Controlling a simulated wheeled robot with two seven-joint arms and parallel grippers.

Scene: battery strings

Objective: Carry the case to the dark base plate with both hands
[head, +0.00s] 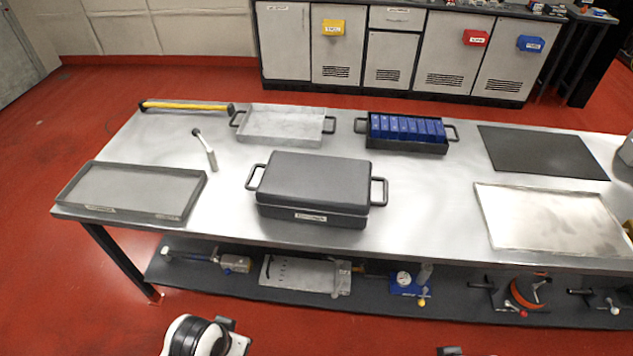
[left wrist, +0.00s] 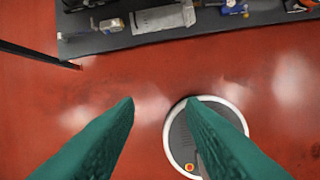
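The case (head: 315,182) is a closed dark grey box with a handle at each end. It sits upright near the front middle of the steel table. The dark base plate (head: 541,152) lies flat at the table's back right, bare. My left gripper (left wrist: 159,100) has two green fingers, apart with nothing between them, over the red floor in front of the table. In the head view only part of my left arm shows at the bottom edge. My right gripper's fingers are not seen; only a small piece of my arm shows at the bottom edge.
The table (head: 430,205) also bears a grey tray (head: 185,210), a light tray (head: 280,138), a dark crate of blue batteries (head: 400,147), a yellow-handled tool (head: 185,106) and a shiny metal plate (head: 550,220). Tools lie on the lower shelf (head: 450,305). The table between case and metal plate is clear.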

